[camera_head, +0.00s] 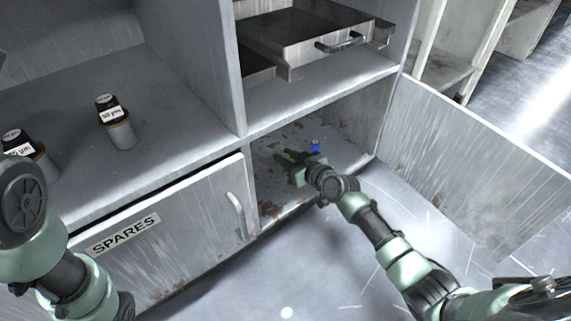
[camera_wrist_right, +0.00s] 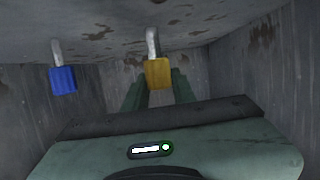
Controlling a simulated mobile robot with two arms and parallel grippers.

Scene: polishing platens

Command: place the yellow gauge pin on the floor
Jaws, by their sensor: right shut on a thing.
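The yellow gauge pin (camera_wrist_right: 158,73) has a yellow block body and a grey metal shank. In the right wrist view it sits between the fingers of my right gripper (camera_head: 289,159), which is shut on it. That gripper is inside the open lower compartment of the cabinet, and in the head view it mostly hides the pin. Whether the pin touches the compartment's surface is hard to tell. The grey floor (camera_head: 340,270) lies in front of the cabinet. My left arm shows at the left edge of the head view, but its gripper is out of sight.
A blue pin (camera_head: 315,146) stands beside the yellow one, also in the right wrist view (camera_wrist_right: 62,80). An open door (camera_head: 480,170) is on the right, and a shut SPARES door (camera_head: 150,240) on the left. Two black-capped containers (camera_head: 115,120) stand on the shelf. A metal drawer (camera_head: 300,40) sits above.

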